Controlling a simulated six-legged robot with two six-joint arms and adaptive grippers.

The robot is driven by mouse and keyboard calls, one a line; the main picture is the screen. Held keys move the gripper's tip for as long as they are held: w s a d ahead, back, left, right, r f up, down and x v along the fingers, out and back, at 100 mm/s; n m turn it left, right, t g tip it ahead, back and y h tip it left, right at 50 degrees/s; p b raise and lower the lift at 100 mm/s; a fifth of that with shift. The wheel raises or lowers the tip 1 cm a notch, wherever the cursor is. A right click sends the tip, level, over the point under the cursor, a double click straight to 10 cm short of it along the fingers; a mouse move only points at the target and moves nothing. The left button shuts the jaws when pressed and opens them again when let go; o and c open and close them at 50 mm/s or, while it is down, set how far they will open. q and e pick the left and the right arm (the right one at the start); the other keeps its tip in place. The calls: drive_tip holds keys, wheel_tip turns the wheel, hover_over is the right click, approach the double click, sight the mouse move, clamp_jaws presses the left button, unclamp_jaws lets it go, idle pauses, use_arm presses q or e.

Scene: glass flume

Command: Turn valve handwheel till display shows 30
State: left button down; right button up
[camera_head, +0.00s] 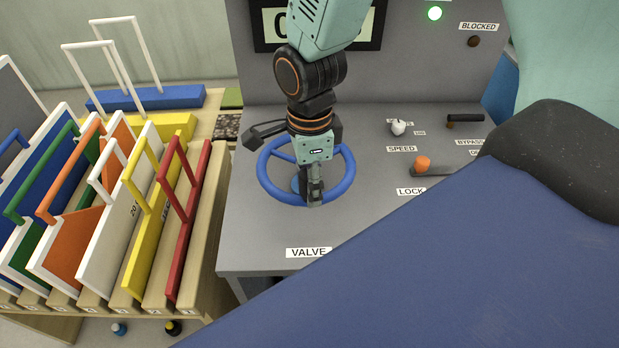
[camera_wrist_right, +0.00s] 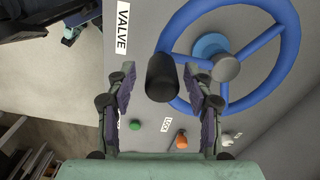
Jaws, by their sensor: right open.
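The blue valve handwheel (camera_head: 345,180) lies on the grey console above the VALVE label. My right gripper (camera_head: 316,196) is down at the wheel's near rim. In the right wrist view its fingers (camera_wrist_right: 160,72) are open, one on each side of the wheel's black knob (camera_wrist_right: 162,84), with gaps to it. The blue rim (camera_wrist_right: 288,45) and grey hub also show there. The dark display (camera_head: 366,30) stands on the upright panel behind. My arm covers its middle, so the number cannot be read. My left gripper is not in view.
A wooden rack (camera_head: 205,220) of coloured boards with handles stands left of the console. To the wheel's right are a white SPEED knob (camera_head: 398,127), an orange LOCK knob (camera_head: 423,163) and a black BYPASS lever (camera_head: 465,118). A green lamp (camera_head: 435,13) glows above.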

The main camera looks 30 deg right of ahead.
drive_tip(key=shift+a+r, duration=0.1)
drive_tip(key=shift+a, duration=0.15)
drive_tip(key=shift+c, duration=0.7)
drive_tip(key=shift+a, duration=0.1)
drive_tip(key=shift+c, duration=0.9)
drive_tip(key=shift+w, duration=0.25)
drive_tip(key=c, duration=0.3)
drive_tip(key=shift+s+d, duration=0.15)
drive_tip(key=shift+d, duration=0.05)
drive_tip(key=shift+c, duration=1.4)
clamp_jaws()
